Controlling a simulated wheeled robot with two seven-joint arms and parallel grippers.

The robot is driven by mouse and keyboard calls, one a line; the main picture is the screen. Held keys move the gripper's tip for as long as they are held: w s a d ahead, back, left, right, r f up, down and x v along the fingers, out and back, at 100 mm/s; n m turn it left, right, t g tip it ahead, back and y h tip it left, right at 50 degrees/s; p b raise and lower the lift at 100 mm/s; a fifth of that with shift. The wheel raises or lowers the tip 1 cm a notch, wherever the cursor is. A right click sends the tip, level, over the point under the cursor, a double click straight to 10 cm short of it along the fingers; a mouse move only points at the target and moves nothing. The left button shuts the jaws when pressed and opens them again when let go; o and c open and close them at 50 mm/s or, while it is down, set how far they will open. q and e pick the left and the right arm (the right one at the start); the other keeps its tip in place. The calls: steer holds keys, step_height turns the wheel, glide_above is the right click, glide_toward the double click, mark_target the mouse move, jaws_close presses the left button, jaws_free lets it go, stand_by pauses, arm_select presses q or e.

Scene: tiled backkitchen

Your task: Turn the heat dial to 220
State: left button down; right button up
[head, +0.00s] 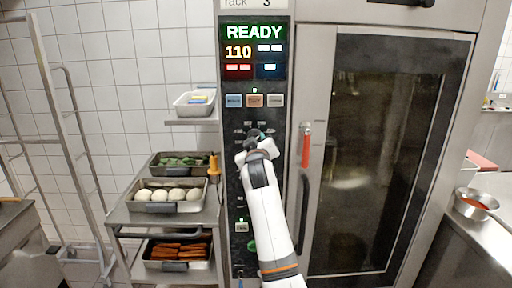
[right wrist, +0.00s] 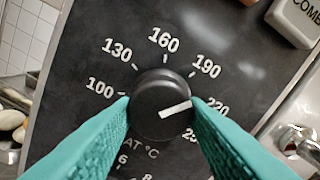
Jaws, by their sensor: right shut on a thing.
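The heat dial (right wrist: 160,100) is a round black knob on the oven's dark control panel (right wrist: 65,95), with numbers printed around it. Its white mark points to the right and slightly up, toward the printed 220 (right wrist: 217,107). My right gripper (right wrist: 161,107) is shut on the dial, one teal finger on each side. In the head view my right gripper (head: 257,143) reaches the panel and mostly covers the dial. The display (head: 253,50) reads READY and 110. My left gripper is not in view.
The oven's glass door (head: 385,150) is right of the panel, with a red-topped handle (head: 305,150) close to my right arm. A rack at the left holds trays of greens (head: 180,161), white balls (head: 165,195) and carrots (head: 178,250). A steel bowl (head: 476,203) stands far right.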

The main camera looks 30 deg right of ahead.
steer(key=shift+r+m+b, duration=0.2)
steer(key=shift+m+b, duration=0.15)
steer(key=shift+m, duration=1.05)
steer(key=shift+r+m+b, duration=0.15)
steer(key=shift+m+b, duration=0.15)
steer(key=shift+m, duration=1.1)
steer(key=o, duration=0.8)
steer(key=shift+o, duration=0.7)
steer(key=shift+w+f, duration=0.2)
steer(key=shift+f, duration=0.1)
steer(key=b+v, duration=0.3)
steer(key=v, duration=0.9)
steer(key=shift+d, duration=0.1)
